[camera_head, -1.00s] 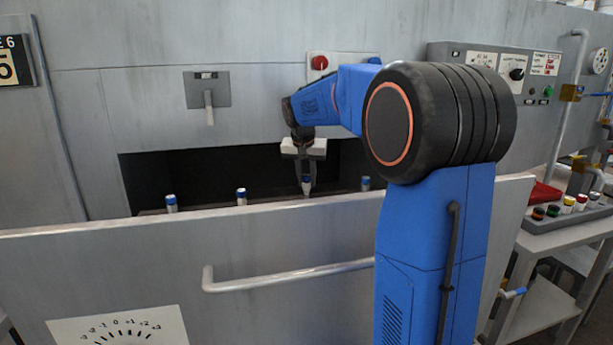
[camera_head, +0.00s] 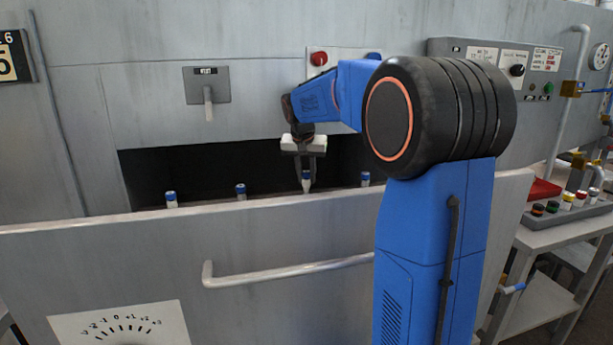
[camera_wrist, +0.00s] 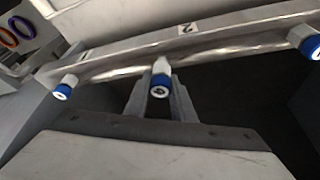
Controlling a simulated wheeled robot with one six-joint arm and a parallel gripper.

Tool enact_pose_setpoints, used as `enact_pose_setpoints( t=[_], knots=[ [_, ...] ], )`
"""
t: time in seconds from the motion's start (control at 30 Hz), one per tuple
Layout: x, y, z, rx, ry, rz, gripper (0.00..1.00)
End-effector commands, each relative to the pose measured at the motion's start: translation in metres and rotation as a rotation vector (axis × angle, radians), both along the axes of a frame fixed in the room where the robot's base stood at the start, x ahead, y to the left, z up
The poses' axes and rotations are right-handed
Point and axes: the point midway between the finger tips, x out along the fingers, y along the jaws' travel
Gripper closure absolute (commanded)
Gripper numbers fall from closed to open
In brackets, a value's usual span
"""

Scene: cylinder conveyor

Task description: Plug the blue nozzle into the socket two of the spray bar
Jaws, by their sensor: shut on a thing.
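The blue nozzle (camera_wrist: 160,78) has a blue ring, a white body and a numbered end face. It sits at the spray bar (camera_wrist: 228,35), just left of the label 2 in the wrist view, and appears to meet the bar. How deep it sits in the socket I cannot tell. My gripper (camera_head: 306,178) reaches down into the dark opening and is shut on this nozzle. Its fingers (camera_wrist: 160,100) flank the nozzle in the wrist view. The nozzle (camera_head: 306,181) also shows between the fingertips in the head view.
Similar blue-ringed nozzles stand along the bar at left (camera_head: 171,199), centre left (camera_head: 240,191) and right (camera_head: 365,179). A grey front panel (camera_head: 120,260) with a handle (camera_head: 290,274) stands before the opening. A side table (camera_head: 560,218) with small coloured parts is at right.

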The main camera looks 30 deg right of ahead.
Motion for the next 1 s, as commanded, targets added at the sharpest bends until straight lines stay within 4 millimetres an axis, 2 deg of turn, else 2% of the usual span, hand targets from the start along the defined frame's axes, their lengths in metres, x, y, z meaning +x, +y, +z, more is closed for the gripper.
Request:
enact_pose_setpoints(
  t=[0.4,1.0],
  knots=[
    [0.0,0.0,-0.001,0.0,0.0,0.0,0.99],
    [0.0,0.0,-0.013,0.0,0.0,0.0,0.99]
  ],
)
